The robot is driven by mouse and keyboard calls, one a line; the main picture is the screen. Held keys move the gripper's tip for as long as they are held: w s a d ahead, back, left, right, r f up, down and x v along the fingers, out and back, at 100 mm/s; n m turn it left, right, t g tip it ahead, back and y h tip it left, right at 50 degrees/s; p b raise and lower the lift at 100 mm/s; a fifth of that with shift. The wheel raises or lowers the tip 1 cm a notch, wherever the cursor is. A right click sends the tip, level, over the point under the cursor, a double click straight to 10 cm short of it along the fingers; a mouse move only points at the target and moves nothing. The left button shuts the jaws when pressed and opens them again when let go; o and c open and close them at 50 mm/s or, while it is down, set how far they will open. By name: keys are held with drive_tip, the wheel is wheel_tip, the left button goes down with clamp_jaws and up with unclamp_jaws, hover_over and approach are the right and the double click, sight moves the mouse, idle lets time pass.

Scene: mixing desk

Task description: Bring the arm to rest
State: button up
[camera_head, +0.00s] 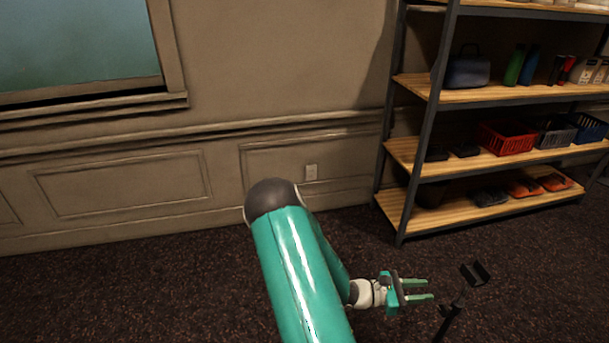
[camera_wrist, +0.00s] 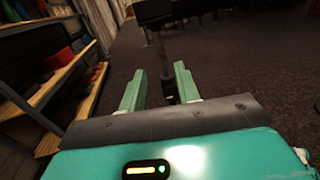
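My arm reaches out over the dark carpet in the head view, with its teal links bent. My gripper (camera_head: 431,290) is at the lower right of the head view, with its two green fingers apart and nothing between them. In the wrist view my gripper (camera_wrist: 159,86) also shows its two fingers spread, empty. A dark stand (camera_head: 460,297) with a small bracket on top is just to the right of the fingertips in the head view. It also shows beyond the fingers in the wrist view (camera_wrist: 160,45); I cannot tell whether anything touches it.
A shelf unit (camera_head: 445,95) with wooden boards stands at the right, holding a red basket (camera_head: 506,138), bottles and a dark bag (camera_head: 466,71). A panelled wall (camera_head: 280,60) with a window (camera_head: 75,42) is behind. The carpet (camera_head: 130,290) at the left is clear.

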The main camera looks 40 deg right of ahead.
drive_tip(key=w+a+r+m+t+y, duration=0.45)
drive_tip(key=a+r, duration=0.25)
drive_tip(key=a, duration=0.4)
drive_tip(key=w+a+r+m+t+y, duration=0.3)
drive_tip(key=w+a+r+m+y, duration=0.3)
drive_tip(key=a, duration=0.6)
drive_tip(key=s+a+r+t+y, duration=0.1)
drive_tip(key=a+r+t+y, duration=0.3)
drive_tip(key=a+r, duration=1.2)
drive_tip(key=a+t, duration=0.3)
drive_tip(key=t, duration=0.1)
drive_tip(key=shift+s+a, duration=0.15)
drive_tip(key=shift+s, duration=0.15)
drive_tip(key=shift+r+m+t, duration=0.1)
drive_tip(key=shift+m+t, duration=0.15)
